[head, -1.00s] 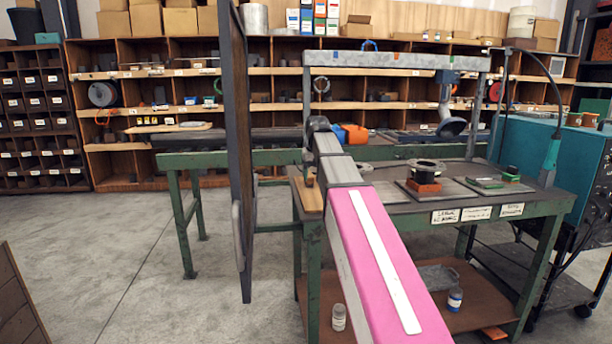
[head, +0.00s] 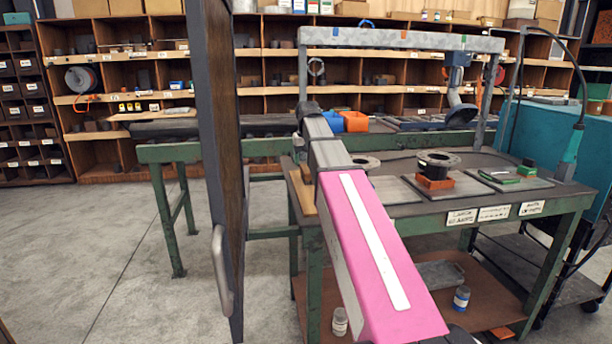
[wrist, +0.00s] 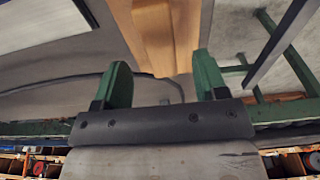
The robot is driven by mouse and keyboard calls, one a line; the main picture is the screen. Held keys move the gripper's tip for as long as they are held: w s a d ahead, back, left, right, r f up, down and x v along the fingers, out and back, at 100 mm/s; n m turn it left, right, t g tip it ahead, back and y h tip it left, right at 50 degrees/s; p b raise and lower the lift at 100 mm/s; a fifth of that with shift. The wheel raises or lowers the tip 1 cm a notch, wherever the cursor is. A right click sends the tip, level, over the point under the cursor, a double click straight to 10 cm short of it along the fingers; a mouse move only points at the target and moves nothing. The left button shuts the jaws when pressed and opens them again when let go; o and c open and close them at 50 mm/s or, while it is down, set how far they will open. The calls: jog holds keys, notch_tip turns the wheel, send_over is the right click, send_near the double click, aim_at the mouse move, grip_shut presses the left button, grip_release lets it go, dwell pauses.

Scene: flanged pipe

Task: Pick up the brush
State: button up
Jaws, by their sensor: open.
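A light wooden piece (head: 302,190) lies along the left edge of the green-framed workbench (head: 400,205). It may be the brush, but I see no bristles. In the wrist view a wooden piece (wrist: 155,35), apparently the same one, runs down from the top edge, its end just beyond the gap between the fingertips. My gripper (wrist: 163,72) shows two green fingers spread apart with nothing between them. In the head view my pink arm reaches over the bench's left end and hides the fingers.
A tall dark panel with a handle (head: 222,270) stands close on the left. A flange ring (head: 438,158) sits on an orange block. A grey overhead frame (head: 400,40) spans the bench. Blue and orange bins (head: 355,121) stand behind. Open floor lies left.

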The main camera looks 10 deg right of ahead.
aim_at(306, 168)
jog(key=shift+w+f, duration=0.25)
jog(key=shift+f, duration=1.3)
jog(key=shift+w+f, duration=0.2)
jog(key=shift+f, duration=1.35)
jog(key=c, duration=1.1)
